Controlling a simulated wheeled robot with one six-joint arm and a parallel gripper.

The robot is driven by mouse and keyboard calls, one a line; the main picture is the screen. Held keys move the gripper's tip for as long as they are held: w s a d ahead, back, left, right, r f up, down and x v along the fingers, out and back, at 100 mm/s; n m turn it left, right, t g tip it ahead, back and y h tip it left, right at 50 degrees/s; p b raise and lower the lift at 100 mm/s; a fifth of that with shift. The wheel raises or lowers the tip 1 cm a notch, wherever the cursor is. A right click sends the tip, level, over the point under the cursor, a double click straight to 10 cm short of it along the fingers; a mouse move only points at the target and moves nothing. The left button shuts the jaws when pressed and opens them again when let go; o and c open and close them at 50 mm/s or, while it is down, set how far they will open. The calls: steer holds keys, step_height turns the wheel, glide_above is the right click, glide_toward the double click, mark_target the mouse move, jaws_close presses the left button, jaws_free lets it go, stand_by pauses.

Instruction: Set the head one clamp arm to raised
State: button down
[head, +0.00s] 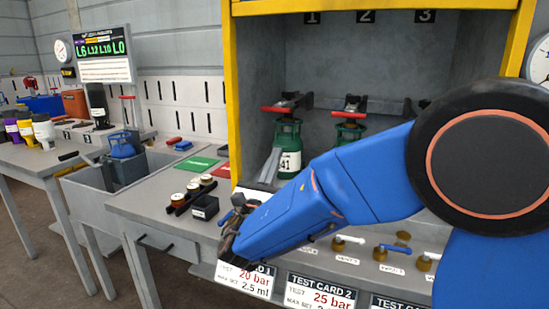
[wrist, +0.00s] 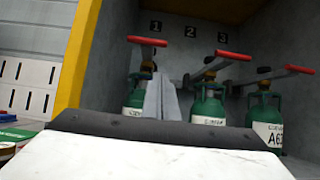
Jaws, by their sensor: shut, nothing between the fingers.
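The head one clamp arm has a red crossbar handle (head: 280,109) and lies about level just above a green cylinder (head: 288,135) in the left bay. The handle also shows in the wrist view (wrist: 147,41), near the number 1. My gripper (head: 273,153) points upward in front of this cylinder, with its tips below the red handle and apart from it in the picture. Its grey fingers are together and empty in the wrist view (wrist: 160,85). They hide part of the cylinder there. Their depth from the handle is hard to judge.
Heads two (wrist: 233,57) and three (wrist: 300,69) have similar red handles over green cylinders. The yellow frame post (head: 231,90) stands left of the bay. Small valves with white and blue levers (head: 345,240) line the bench front. My arm hides the right side.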

steer(key=w+d+r, duration=0.2)
steer(key=w+r, duration=0.4)
steer(key=r, duration=0.1)
steer(key=shift+d+r, duration=0.15)
steer(key=shift+r, duration=0.25)
steer(key=shift+w, duration=0.1)
steer(key=shift+r, duration=0.1)
